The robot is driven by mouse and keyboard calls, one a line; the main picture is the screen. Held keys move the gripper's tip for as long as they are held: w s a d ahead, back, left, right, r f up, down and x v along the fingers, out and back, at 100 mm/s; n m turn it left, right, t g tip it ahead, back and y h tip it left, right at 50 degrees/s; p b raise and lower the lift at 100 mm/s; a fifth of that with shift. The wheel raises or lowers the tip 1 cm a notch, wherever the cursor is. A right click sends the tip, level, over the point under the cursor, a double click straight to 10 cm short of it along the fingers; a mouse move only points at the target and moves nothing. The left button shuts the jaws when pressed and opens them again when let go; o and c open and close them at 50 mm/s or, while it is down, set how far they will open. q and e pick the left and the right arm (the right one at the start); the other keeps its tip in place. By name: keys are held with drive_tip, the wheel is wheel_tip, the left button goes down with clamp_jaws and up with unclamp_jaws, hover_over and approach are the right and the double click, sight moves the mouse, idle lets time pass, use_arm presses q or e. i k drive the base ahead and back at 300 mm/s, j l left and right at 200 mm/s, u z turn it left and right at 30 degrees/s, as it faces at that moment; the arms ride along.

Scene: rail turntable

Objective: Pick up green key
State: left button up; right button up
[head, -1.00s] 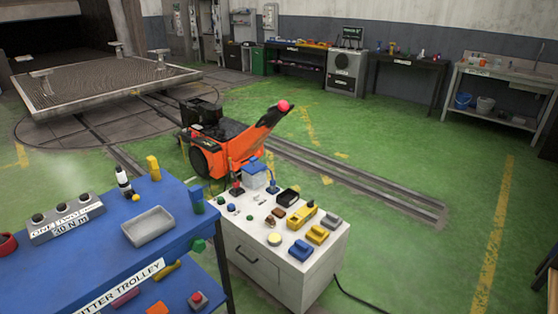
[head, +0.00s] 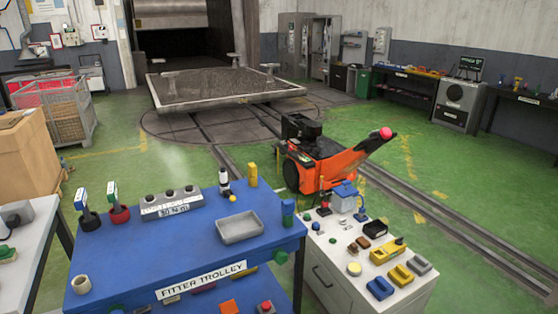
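No object is plainly a green key at this size. On the left of the blue fitter trolley (head: 190,255) stands an upright piece with a green and white top (head: 112,193) on a round red base (head: 120,215). Beside it is a similar piece with a blue and white top (head: 82,199) on a dark base. I cannot tell whether either is a key. A small green object (head: 8,254) lies on the light table at the far left, its shape unclear. Neither of my grippers is in view.
A grey tray (head: 240,228) and a labelled grey box (head: 171,201) sit on the trolley. A white cabinet (head: 345,284) with several small parts stands to its right. An orange machine (head: 335,165) is behind. Green floor (head: 110,168) lies open behind the trolley.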

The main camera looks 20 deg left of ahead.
sight(112, 193)
drive_tip(key=u, duration=1.4)
drive_tip(key=i+j+u, duration=0.1)
drive_tip(key=i+j, duration=0.3)
drive_tip(key=i, duration=0.15)
drive_tip(key=i+j, duration=0.4)
drive_tip(key=i, duration=0.15)
drive_tip(key=j+u, duration=0.05)
